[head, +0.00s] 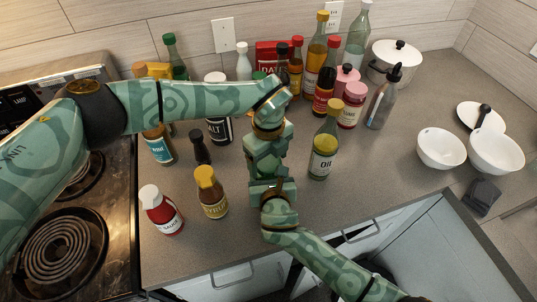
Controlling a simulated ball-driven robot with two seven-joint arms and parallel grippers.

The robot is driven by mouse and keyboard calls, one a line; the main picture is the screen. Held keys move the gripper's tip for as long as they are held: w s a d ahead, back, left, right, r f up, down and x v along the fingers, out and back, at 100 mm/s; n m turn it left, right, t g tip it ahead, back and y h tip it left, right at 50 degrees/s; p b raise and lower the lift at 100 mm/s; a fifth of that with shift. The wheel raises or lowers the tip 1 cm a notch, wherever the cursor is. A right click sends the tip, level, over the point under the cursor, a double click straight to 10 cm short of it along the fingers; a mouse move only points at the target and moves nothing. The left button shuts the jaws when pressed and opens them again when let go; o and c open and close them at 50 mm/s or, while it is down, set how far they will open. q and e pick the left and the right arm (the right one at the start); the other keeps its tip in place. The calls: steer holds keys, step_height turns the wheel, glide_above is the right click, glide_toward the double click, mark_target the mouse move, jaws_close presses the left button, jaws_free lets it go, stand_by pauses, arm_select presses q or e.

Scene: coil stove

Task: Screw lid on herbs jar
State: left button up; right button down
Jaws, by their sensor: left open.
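My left gripper (266,150) comes over the counter from the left arm, with its jaws pointing toward the front edge; it is open. My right gripper (268,184) comes up from the bottom right and meets it nearly end to end. I cannot tell whether the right jaws are open or shut. I cannot make out a herbs jar or its lid with certainty; anything between the two grippers is hidden by them.
An oil bottle (324,148) stands close on the right of the grippers. A red sauce bottle (160,211) and a dark bottle (201,148) stand to the left. White bowls (441,149) are at the right. The coil stove (65,250) is at the left. Bare counter (365,185) lies right of the grippers.

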arm_select(q)
steer(key=c, duration=1)
steer(key=m, duration=0.7)
steer(key=shift+m, duration=0.3)
steer(key=m, duration=0.5)
steer(key=shift+m, duration=0.4)
steer(key=o, duration=1.1)
steer(key=shift+r, duration=2.25)
